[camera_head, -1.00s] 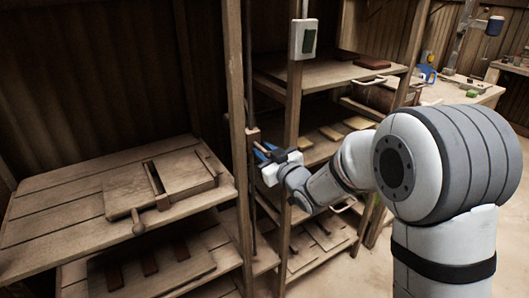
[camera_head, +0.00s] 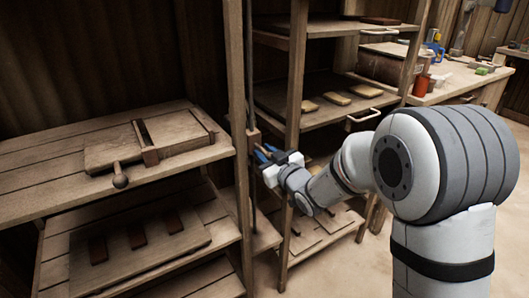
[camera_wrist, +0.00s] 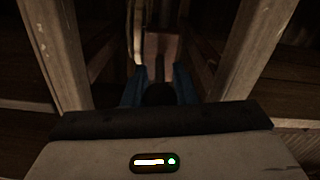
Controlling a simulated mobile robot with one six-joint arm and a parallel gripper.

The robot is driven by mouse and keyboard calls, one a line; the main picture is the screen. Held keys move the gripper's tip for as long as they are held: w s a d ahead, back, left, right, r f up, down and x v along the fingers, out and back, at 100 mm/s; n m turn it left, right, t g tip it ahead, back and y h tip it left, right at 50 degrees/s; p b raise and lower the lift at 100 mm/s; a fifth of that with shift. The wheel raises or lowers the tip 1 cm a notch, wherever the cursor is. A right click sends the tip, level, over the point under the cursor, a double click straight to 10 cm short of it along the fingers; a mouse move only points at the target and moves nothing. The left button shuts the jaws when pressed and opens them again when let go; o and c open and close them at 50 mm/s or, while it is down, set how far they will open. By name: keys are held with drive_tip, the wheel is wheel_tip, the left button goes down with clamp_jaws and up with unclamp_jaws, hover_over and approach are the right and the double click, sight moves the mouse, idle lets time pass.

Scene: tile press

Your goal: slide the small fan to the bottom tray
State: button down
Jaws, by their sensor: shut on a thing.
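My gripper (camera_head: 264,154) is at a narrow gap between two wooden posts. Its blue fingers are shut on a small brown sliding block (camera_head: 253,136) that rides on a thin vertical rod (camera_head: 250,65). In the wrist view the gripper (camera_wrist: 160,88) has a dark round end between its fingers, with the brown block (camera_wrist: 161,48) beyond. I cannot make out anything that is clearly a small fan. A low shelf (camera_head: 320,238) with boards lies at the lower right, partly behind my arm; I cannot tell whether it is the bottom tray.
Wooden posts (camera_head: 237,100) and (camera_head: 295,110) stand close on both sides of my gripper. A left shelf (camera_head: 60,195) holds a wooden frame with a knobbed handle (camera_head: 120,180). A right shelf (camera_head: 320,118) holds pale tiles. Open floor (camera_head: 335,270) lies at the lower right.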

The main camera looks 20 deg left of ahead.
wheel_tip(320, 180, down, 12)
drive_tip(key=b, duration=0.8)
drive_tip(key=shift+d, duration=0.1)
drive_tip(key=c, duration=1.5)
unclamp_jaws()
drive_tip(key=o, duration=0.3)
drive_tip(key=shift+r, duration=0.2)
drive_tip(key=shift+s, duration=0.1)
drive_tip(key=p+v, duration=0.1)
drive_tip(key=v, duration=0.6)
drive_tip(key=shift+s+d, duration=0.2)
drive_tip(key=shift+d, duration=0.05)
